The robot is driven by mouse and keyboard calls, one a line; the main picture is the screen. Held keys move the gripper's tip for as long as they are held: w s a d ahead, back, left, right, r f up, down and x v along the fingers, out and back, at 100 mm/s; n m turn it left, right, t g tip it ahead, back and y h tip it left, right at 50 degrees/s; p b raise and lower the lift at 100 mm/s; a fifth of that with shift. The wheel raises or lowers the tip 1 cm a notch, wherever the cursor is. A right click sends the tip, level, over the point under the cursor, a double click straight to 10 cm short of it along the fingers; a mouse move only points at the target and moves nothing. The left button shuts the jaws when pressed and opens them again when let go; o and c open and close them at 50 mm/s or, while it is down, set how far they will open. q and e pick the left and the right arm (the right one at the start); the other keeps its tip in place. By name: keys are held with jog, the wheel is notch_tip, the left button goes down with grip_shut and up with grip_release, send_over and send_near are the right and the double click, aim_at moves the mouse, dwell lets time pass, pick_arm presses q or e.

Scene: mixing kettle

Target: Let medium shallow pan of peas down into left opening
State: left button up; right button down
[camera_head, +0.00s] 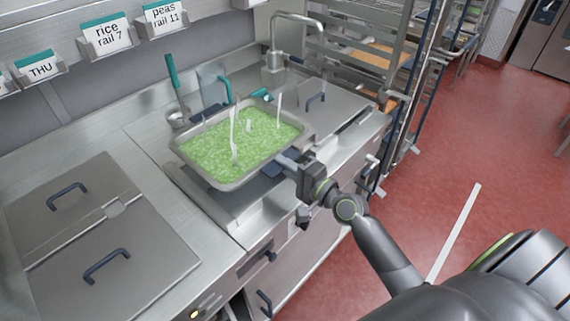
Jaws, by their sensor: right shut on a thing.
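The shallow pan of peas (240,139) is a steel pan filled with green peas, roughly level above the middle of the counter. My right gripper (288,163) is shut on the pan at its right front side. Below the pan, the rim of an opening (208,207) shows at the left and front. The pan hides most of this opening, so I cannot tell how well they line up or how large the gap is. My left gripper is not in view.
Lids with dark handles (106,266) cover the counter at the left; another lid (318,101) lies behind the pan at the right. A tall faucet (275,55) and a teal-handled utensil (173,78) stand behind. A rack (375,60) stands at the right.

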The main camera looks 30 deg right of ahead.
aim_at(286, 196)
dwell(0.5)
jog(key=shift+f+b, duration=3.5)
jog(key=shift+b, duration=0.15)
jog(key=shift+f, duration=0.2)
jog(key=c, duration=1.6)
grip_release()
jog(key=shift+o, duration=0.8)
jog(key=shift+s+f, duration=0.1)
jog(key=shift+f, duration=0.2)
jog(key=o, duration=0.4)
jog(key=shift+s, duration=0.1)
jog(key=shift+f, duration=0.1)
